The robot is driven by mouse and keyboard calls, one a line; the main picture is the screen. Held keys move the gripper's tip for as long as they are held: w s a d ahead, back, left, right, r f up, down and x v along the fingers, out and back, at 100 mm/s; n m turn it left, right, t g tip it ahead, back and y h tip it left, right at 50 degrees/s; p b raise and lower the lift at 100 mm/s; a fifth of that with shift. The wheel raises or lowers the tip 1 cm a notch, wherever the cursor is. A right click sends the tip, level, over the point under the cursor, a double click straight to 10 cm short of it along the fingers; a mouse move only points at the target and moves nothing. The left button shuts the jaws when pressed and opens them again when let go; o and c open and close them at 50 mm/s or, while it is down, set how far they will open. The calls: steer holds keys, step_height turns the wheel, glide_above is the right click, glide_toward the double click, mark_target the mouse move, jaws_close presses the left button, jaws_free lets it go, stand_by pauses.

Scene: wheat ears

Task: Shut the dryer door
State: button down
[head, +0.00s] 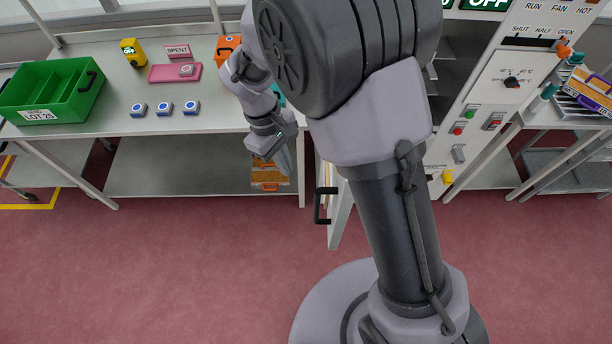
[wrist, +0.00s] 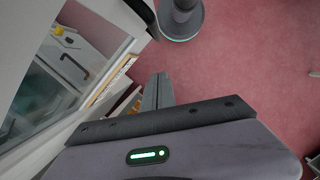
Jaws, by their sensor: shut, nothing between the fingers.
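The dryer door (head: 340,218) stands open, jutting out from the cabinet towards me, and shows nearly edge-on in the head view. My arm hides part of it. Its black handle (head: 320,205) is on its left face, near the free edge. In the wrist view the door's glass pane (wrist: 45,100) fills the left side, and the black handle (wrist: 142,10) is cut off at the top. My gripper (head: 287,168) is left of the door, on the handle side. In the wrist view my gripper (wrist: 158,82) is shut and empty, seemingly apart from the door.
A table (head: 210,122) with a green crate (head: 65,92), a pink tray (head: 160,73) and several small round-topped pieces stands left of the dryer (head: 480,100). An orange case (head: 268,178) sits on its lower shelf. Another table (head: 535,120) is at right. The red floor (head: 190,260) in front is clear.

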steer(key=s+d+f, duration=0.4)
steer(key=d+f, duration=0.1)
steer(key=f, duration=0.3)
steer(key=shift+f, duration=0.15)
steer(key=shift+s+d, duration=0.1)
steer(key=shift+s, duration=0.05)
